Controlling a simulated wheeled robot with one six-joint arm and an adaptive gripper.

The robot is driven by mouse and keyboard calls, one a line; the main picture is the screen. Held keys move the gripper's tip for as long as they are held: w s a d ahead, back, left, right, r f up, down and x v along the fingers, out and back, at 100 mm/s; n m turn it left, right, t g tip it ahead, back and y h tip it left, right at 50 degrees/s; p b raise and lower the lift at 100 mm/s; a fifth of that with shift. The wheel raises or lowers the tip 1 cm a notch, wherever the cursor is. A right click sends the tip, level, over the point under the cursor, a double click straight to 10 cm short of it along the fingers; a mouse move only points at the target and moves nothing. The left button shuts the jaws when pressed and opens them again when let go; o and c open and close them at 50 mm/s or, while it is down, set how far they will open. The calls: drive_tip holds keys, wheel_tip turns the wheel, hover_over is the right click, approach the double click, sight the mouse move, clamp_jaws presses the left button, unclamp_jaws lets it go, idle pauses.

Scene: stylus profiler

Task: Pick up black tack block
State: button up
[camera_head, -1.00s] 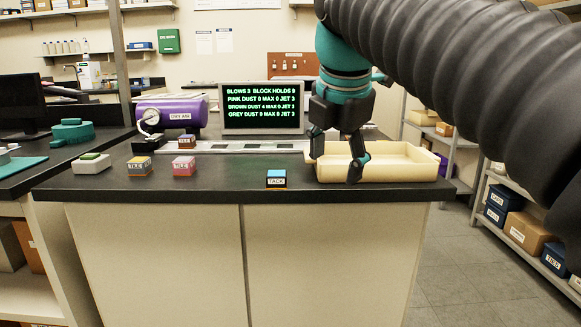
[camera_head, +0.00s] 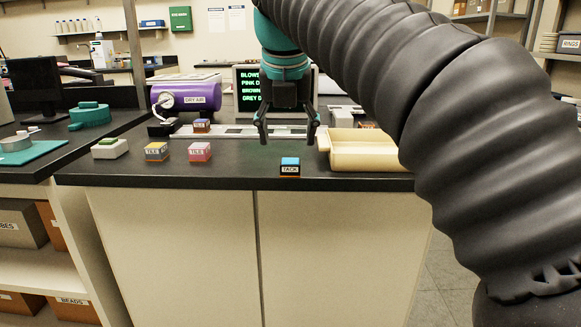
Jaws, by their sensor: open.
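The black tack block (camera_head: 290,167) sits near the front edge of the dark bench (camera_head: 235,175). It has a blue top, a white label reading TACK and an orange strip at its base. My gripper (camera_head: 287,141) points down with its two fingers spread wide. It is open and empty, and in the picture it shows just above and behind the tack block. The block is not between the fingers, and how far apart they are in depth is hard to tell.
A cream tray (camera_head: 363,150) stands right of the block. A purple DRY AIR tank (camera_head: 187,96) and a screen (camera_head: 245,85) are behind.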

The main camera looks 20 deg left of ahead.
sight(291, 162)
drive_tip(key=shift+x, duration=1.1)
drive_tip(key=w+f, duration=0.2)
drive_tip(key=f, duration=0.1)
drive_tip(key=shift+w+f, duration=0.2)
drive_tip(key=shift+w+a+f, duration=0.1)
drive_tip(key=shift+w+f, duration=0.1)
drive_tip(key=shift+f, duration=0.3)
drive_tip(key=c, duration=1.1)
